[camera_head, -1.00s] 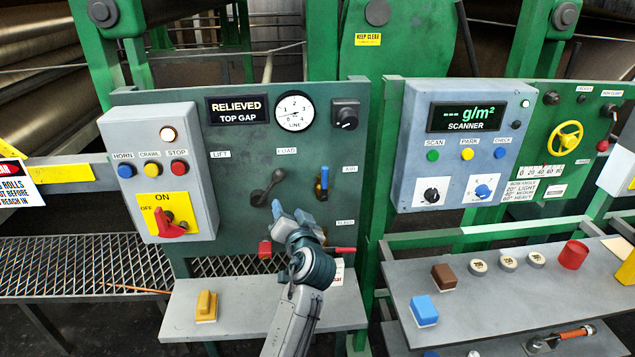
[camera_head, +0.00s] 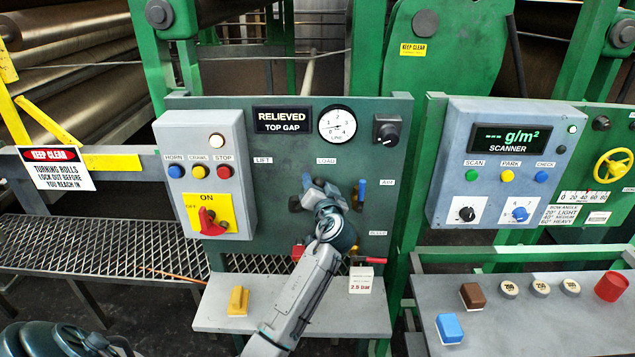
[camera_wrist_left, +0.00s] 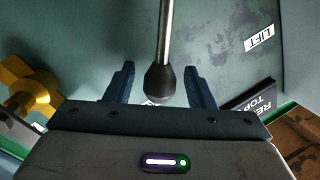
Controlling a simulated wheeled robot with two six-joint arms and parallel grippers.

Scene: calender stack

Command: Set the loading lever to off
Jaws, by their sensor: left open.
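The loading lever sits below the LOAD label (camera_head: 326,161) on the green panel (camera_head: 285,215). In the head view my left gripper (camera_head: 320,188) is in front of the panel at that spot and mostly hides the lever. In the left wrist view the lever shows as a metal rod with a black knob (camera_wrist_left: 160,84). The knob is between the two blue fingers of my left gripper (camera_wrist_left: 160,94), which are open, with a gap on each side. Any off marking is hidden or too small to read. My right gripper is not in view.
A blue-handled air valve (camera_head: 361,190) is close right of the gripper. A red handle (camera_head: 298,252) and the bleed lever (camera_head: 365,261) sit below. A grey control box (camera_head: 240,180) stands left. A shelf below holds a yellow block (camera_head: 238,300) and a white card (camera_head: 362,284).

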